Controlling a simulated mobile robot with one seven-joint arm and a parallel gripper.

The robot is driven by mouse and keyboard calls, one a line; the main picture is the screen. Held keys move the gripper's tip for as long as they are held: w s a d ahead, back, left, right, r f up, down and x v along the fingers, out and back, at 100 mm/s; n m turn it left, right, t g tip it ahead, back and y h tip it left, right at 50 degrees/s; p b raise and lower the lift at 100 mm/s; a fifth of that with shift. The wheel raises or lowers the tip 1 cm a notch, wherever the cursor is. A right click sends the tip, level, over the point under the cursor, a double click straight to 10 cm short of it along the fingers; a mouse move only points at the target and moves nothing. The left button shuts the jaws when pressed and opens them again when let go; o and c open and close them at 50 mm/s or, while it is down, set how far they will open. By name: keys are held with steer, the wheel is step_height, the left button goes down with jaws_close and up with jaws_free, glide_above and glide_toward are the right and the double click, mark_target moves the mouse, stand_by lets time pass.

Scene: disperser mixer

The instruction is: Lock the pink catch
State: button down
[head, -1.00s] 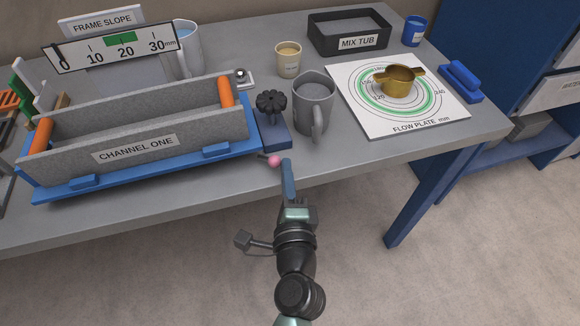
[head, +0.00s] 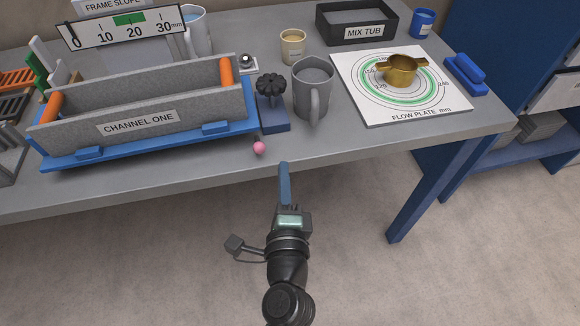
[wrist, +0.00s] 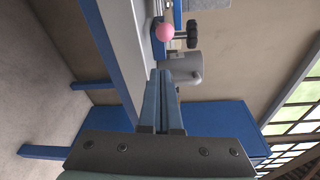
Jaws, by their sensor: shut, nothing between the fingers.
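The pink catch (head: 259,148) shows as a small pink ball near the front edge of the table, just below the blue base with the black knob. In the wrist view the pink ball (wrist: 164,32) is beyond my fingertips, with a short dark bar beside it. My gripper (head: 284,166) is shut and empty, its blue fingers together, in front of the table edge and to the right of the ball, apart from it. The shut fingers also show in the wrist view (wrist: 160,75). I cannot tell how the catch is set.
A grey channel labelled CHANNEL ONE (head: 140,122) lies on a blue frame at the left. A black knob (head: 271,84) and a grey mug (head: 313,88) stand behind the catch. A white flow plate (head: 375,113) lies to the right. The table's front edge (head: 350,146) is clear there.

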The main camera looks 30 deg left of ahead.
steer(key=s+a, duration=0.2)
steer(key=s, duration=0.5)
steer(key=shift+r, duration=0.15)
steer(key=shift+w, duration=0.1)
steer(key=w+d+r+n+t, duration=0.2)
steer(key=w+r+n, duration=0.15)
steer(key=r, duration=0.55)
steer(key=w+d+r+n+t, duration=0.2)
steer(key=w+d+r+n, duration=0.15)
steer(key=r, duration=0.55)
steer(key=w+d+r+n+t, duration=0.1)
steer(key=w+d+r+n, duration=0.2)
steer(key=r, duration=0.6)
steer(key=s+d+r+n+t+h, duration=0.1)
steer(key=s+d+r+t+h, duration=0.25)
steer(key=r, duration=0.45)
steer(key=s+d+r+n+t+h, duration=0.1)
steer(key=s+d+r+t+h, duration=0.2)
steer(key=r, duration=0.5)
steer(key=s+d+r+n+t+h, duration=0.1)
steer(key=d+r+n+h, duration=0.15)
steer(key=d+r, duration=0.45)
step_height(320, 180, up, 16)
steer(key=a+p, duration=0.2)
steer(key=p, duration=1.2)
steer(key=shift+w+a+f+m, duration=0.15)
steer(key=shift+w+f+m, duration=0.1)
steer(key=shift+w+m, duration=0.1)
